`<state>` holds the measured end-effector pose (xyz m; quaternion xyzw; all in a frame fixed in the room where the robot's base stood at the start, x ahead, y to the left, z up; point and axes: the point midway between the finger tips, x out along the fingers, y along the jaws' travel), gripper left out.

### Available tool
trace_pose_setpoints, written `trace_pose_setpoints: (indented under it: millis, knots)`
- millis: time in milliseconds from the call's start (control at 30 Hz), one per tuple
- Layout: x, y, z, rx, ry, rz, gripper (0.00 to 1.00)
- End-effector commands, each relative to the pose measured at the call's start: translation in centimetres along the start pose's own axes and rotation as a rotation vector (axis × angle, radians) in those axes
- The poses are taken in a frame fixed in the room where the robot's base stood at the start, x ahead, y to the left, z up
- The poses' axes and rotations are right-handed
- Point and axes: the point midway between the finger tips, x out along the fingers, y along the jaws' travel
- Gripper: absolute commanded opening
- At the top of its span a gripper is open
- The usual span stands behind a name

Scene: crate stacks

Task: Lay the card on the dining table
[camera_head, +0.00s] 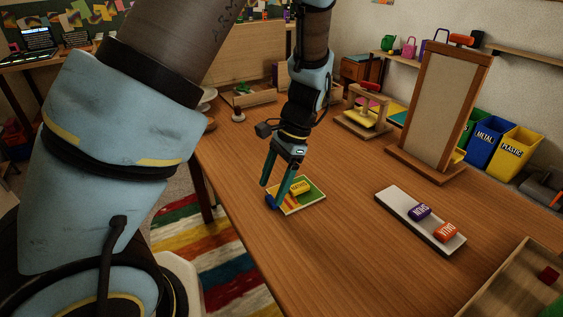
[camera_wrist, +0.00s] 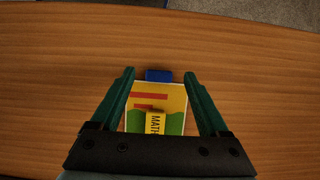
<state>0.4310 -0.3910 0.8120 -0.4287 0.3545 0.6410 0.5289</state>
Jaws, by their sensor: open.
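The card (camera_head: 314,195), yellow and green with red bars, lies flat on the wooden dining table (camera_head: 290,250) near its left edge. It also shows in the wrist view (camera_wrist: 172,97). A yellow block lettered MATHS (camera_head: 299,187) sits on the card; in the wrist view the block (camera_wrist: 155,124) is partly hidden by my gripper's body. A small blue block (camera_wrist: 158,75) is at the card's far edge in the wrist view; whether it touches the card is unclear. My gripper (camera_head: 271,195) is open over the card, its fingers on either side, holding nothing.
A pale tray (camera_head: 400,212) with a purple and an orange block lies to the right. Behind it stands a wood-framed board (camera_head: 446,100). A wooden box (camera_head: 500,290) is at the lower right. The table's middle is clear.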

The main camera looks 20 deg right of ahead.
Motion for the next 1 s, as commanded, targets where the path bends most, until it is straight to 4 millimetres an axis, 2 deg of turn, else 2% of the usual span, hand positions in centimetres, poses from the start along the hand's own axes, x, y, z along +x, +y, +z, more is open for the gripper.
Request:
trace_pose_setpoints:
  millis: [100, 300, 500, 767, 867, 1000]
  knots:
    - [-2.7, 0.0, -0.1, 0.0, 0.006, -0.002, 0.79]
    - [-6.6, 0.0, -0.1, 0.0, 0.004, -0.002, 0.79]
    - [-8.8, 0.0, 0.0, 0.0, 0.0, -0.001, 0.79]
    - [-9.1, -0.2, 0.3, -0.014, 0.005, 0.004, 0.79]
    - [-8.6, -1.4, 1.6, -0.08, 0.034, 0.026, 0.79]
    - [-7.0, -4.0, 5.5, -0.278, 0.118, 0.079, 0.79]
